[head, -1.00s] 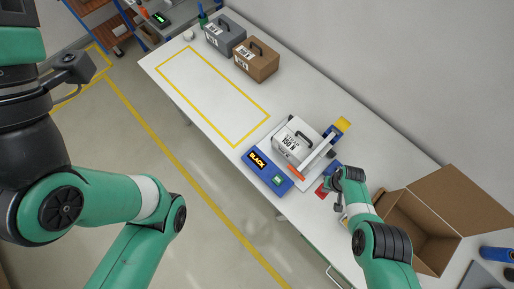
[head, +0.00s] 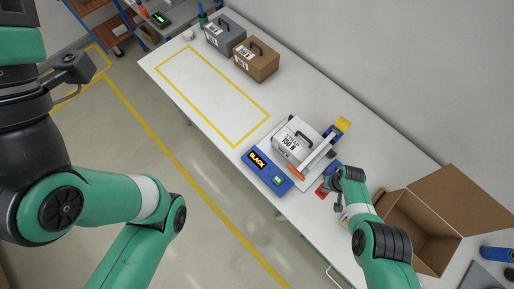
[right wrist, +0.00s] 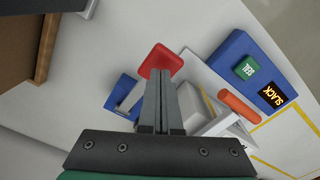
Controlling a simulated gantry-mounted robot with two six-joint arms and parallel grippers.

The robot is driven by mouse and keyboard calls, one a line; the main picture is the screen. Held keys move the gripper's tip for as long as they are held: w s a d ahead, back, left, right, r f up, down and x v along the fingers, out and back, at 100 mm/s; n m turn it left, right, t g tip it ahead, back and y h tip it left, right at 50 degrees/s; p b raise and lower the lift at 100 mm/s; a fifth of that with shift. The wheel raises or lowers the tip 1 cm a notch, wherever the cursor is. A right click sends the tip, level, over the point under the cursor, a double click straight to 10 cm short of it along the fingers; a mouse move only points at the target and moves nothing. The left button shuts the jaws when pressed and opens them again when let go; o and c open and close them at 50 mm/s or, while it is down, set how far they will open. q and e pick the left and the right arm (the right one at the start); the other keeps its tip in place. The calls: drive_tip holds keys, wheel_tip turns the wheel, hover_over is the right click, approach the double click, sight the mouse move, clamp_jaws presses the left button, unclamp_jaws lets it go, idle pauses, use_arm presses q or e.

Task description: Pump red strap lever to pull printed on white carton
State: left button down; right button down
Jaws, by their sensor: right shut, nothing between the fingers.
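The white carton (head: 291,143), printed "STRAP 150 N" with a dark handle on top, sits on the strapping machine (head: 265,173). The machine's blue front panel shows the word SLACK (right wrist: 274,94) and a green SEAL button (right wrist: 246,67). An orange-handled lever (right wrist: 239,106) is on the machine. My left gripper is out of view.
An open cardboard box (head: 425,225) stands right of my right arm. Grey (head: 225,35) and brown (head: 256,62) cartons with handles stand at the far end of the white table. The yellow-outlined table area (head: 212,95) is clear.

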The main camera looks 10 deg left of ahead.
drive_tip(key=shift+f+b, duration=3.2)
drive_tip(key=shift+f, duration=0.05)
wheel_tip(320, 180, up, 7)
drive_tip(key=p, duration=0.6)
drive_tip(key=shift+f+p, duration=0.15)
drive_tip(key=shift+p, duration=0.25)
drive_tip(key=shift+f, duration=0.1)
idle(0.9)
drive_tip(key=shift+f+b, duration=3.1)
drive_tip(key=shift+b, duration=0.1)
wheel_tip(320, 180, up, 7)
drive_tip(key=p, duration=0.6)
drive_tip(key=shift+f+p, duration=0.15)
drive_tip(key=shift+p, duration=0.2)
drive_tip(key=shift+f, duration=0.1)
